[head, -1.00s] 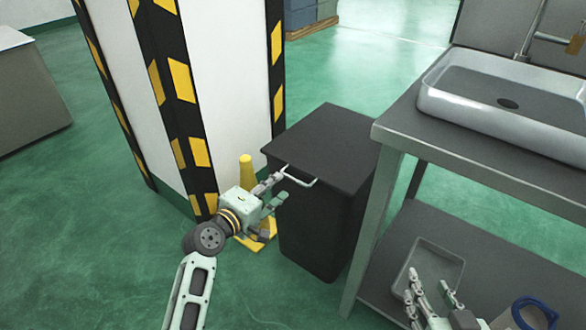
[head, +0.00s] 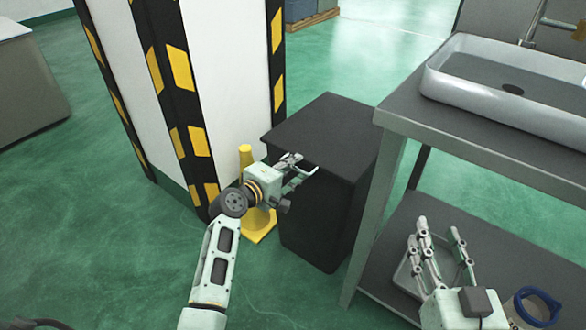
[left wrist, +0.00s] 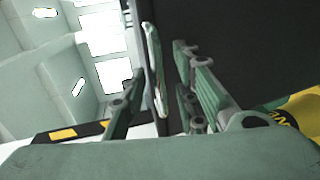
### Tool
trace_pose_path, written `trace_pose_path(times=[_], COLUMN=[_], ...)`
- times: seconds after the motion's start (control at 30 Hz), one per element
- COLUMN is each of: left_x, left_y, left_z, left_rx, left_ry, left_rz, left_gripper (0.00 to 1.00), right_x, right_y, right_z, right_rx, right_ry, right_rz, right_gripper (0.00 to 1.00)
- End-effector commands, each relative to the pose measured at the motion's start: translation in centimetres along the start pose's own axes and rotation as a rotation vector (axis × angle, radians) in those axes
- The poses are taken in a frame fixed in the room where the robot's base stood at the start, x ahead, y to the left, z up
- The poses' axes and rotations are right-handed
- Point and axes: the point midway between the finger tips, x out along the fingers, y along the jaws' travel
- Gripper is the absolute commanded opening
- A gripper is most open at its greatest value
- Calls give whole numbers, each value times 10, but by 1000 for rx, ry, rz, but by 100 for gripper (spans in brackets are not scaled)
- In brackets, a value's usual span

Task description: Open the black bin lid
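The black bin (head: 312,225) stands on the floor between the striped pillar and the steel bench. Its flat black lid (head: 325,128) lies closed on top. My left gripper (head: 298,168) is at the front edge of the lid and covers most of the pale lid handle in the head view. In the left wrist view, the handle (left wrist: 154,70) shows between the two separated fingers of my left gripper (left wrist: 160,95); I cannot tell whether either finger touches it. My right gripper (head: 438,236) is open and empty, in front of the bench's lower shelf.
A yellow cone (head: 252,220) stands between the pillar (head: 215,80) and the bin, close behind my left arm. The steel bench (head: 480,160) with a sink (head: 460,75) stands right beside the bin. A blue ring-shaped item (head: 538,305) is at lower right.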

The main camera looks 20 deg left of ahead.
Motion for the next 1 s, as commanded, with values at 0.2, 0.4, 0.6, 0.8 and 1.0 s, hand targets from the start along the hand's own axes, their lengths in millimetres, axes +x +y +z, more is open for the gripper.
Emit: trace_pose_path(times=[0.2, 0.4, 0.6, 0.8, 1.0], left_x=[0, 0, 0, 0, 0], left_y=[0, 0, 0, 0, 0], left_z=[0, 0, 0, 0, 0], left_rx=[0, 0, 0, 0, 0], left_ry=[0, 0, 0, 0, 0], left_rz=[0, 0, 0, -1, -1], left_gripper=[28, 14, 0, 0, 0], right_x=[0, 0, 0, 0, 0], right_y=[0, 0, 0, 0, 0], right_z=[-1, -1, -2, -2, -1], right_rx=[0, 0, 0, 1, 1], right_ry=[6, 5, 5, 5, 5], right_rz=[0, 0, 0, -1, 0], right_gripper=[40, 40, 40, 40, 40])
